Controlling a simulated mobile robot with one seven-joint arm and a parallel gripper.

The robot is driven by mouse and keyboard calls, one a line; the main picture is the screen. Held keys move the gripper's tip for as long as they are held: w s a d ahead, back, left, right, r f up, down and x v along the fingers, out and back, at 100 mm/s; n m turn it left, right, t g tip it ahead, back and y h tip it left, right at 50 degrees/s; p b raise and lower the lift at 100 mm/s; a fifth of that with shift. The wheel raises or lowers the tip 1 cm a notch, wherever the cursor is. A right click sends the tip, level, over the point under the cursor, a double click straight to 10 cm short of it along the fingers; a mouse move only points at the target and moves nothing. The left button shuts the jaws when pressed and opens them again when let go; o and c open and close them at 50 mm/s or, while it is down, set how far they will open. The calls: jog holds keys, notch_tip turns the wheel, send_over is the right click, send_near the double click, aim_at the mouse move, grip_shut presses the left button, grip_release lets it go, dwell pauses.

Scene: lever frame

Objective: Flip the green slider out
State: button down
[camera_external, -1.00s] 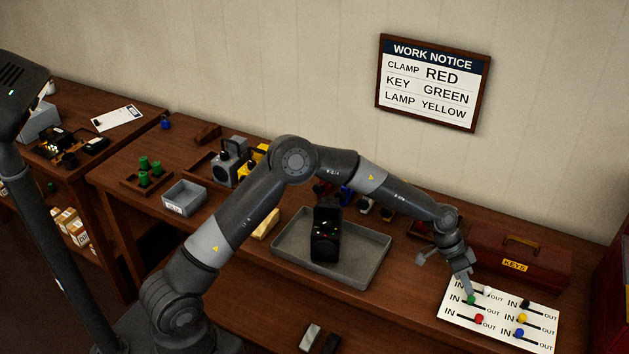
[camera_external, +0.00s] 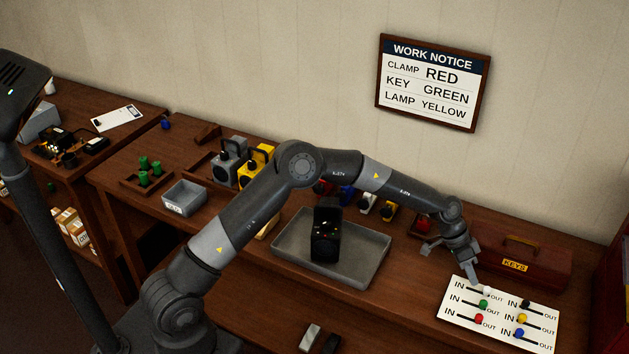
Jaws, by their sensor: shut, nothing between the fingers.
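The green slider (camera_external: 483,304) is a small round knob on the white lever panel (camera_external: 447,322), in the middle row of the left column. It stands at the right part of its slot, away from the IN label on its left. My gripper (camera_external: 475,282) is shut and empty. Its tip is over the panel's upper left part, above and to the left of the green slider and apart from it. The white slider (camera_external: 487,291) is close to the tip. Whether the tip touches it cannot be told.
The red slider (camera_external: 479,319) is just below the green one. Black (camera_external: 526,304), yellow (camera_external: 522,318) and blue (camera_external: 519,333) sliders form the right column. A red KEYS box (camera_external: 540,268) stands behind the panel. A grey tray (camera_external: 375,268) lies to the left.

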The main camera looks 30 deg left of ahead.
jog(key=v, duration=0.9)
jog(key=shift+s+r, duration=0.2)
jog(key=shift+r, duration=0.05)
jog(key=shift+d, duration=0.1)
jog(key=s+a+r+n+t+y, duration=0.2)
jog(key=a+r, duration=0.3)
jog(key=a, duration=0.6)
jog(key=s+a+r+n+t+y, duration=0.1)
jog(key=s+a+r+n+t, duration=0.3)
jog(key=a, duration=0.7)
jog(key=s+a+r+m+g+y, duration=0.15)
jog(key=a+r, duration=0.35)
jog(key=a, duration=0.7)
jog(key=s+a+n+t+y, duration=0.2)
jog(key=s+a+n, duration=0.5)
jog(key=s+a, duration=1.1)
jog(key=shift+a+t+y, duration=0.35)
jog(key=shift+a+t, duration=0.2)
jog(key=shift+a, duration=0.1)
